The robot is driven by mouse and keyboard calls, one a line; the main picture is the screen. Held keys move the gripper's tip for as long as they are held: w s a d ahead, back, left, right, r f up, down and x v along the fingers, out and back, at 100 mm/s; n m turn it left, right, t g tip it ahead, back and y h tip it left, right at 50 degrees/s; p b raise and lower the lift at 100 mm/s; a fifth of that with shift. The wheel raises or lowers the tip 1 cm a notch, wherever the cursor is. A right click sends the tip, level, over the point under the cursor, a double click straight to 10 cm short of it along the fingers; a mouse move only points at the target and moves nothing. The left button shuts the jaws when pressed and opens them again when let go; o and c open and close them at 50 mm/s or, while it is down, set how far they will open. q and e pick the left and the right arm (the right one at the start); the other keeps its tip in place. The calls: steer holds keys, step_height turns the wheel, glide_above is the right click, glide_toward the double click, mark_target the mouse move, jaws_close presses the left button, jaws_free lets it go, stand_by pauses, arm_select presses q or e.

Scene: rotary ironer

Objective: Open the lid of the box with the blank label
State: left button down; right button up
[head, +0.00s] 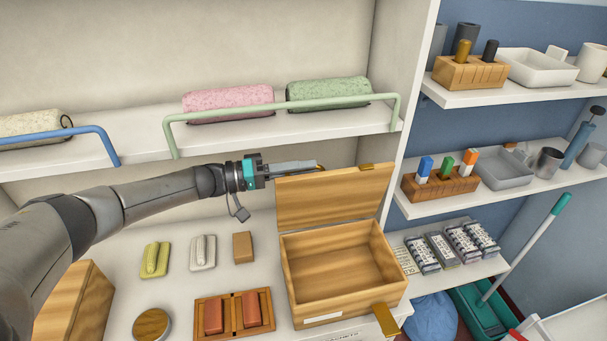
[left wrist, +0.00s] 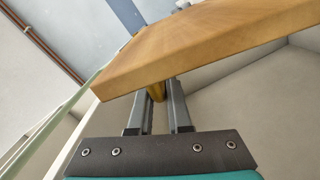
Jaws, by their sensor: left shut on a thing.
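The wooden box (head: 345,293) stands on the white surface with a blank white label (head: 323,317) low on its front. Its lid (head: 333,198) stands raised, roughly upright, at the back, and the inside looks empty. My left gripper (head: 312,166) is at the lid's top edge, shut on a brass tab, which shows between the fingers in the left wrist view (left wrist: 158,89). The lid's wooden edge (left wrist: 200,45) fills the upper part of that view. Another brass piece (head: 366,167) is on the lid's top edge. My right gripper is not in view.
A brass piece (head: 386,320) juts at the box's front right corner. A tray (head: 235,327) with two reddish blocks lies left of the box. A shelf with rolled towels (head: 228,100) and a green rail (head: 285,106) is behind. Shelves (head: 470,187) stand to the right.

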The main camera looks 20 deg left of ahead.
arm_select(q)
steer(key=shift+f, duration=0.2)
steer(key=c, duration=0.9)
jaws_free()
steer(key=shift+a, duration=0.15)
steer(key=b+v, duration=0.2)
steer(key=v, duration=1.3)
steer(key=shift+s+b, duration=0.1)
steer(key=shift+b, duration=0.3)
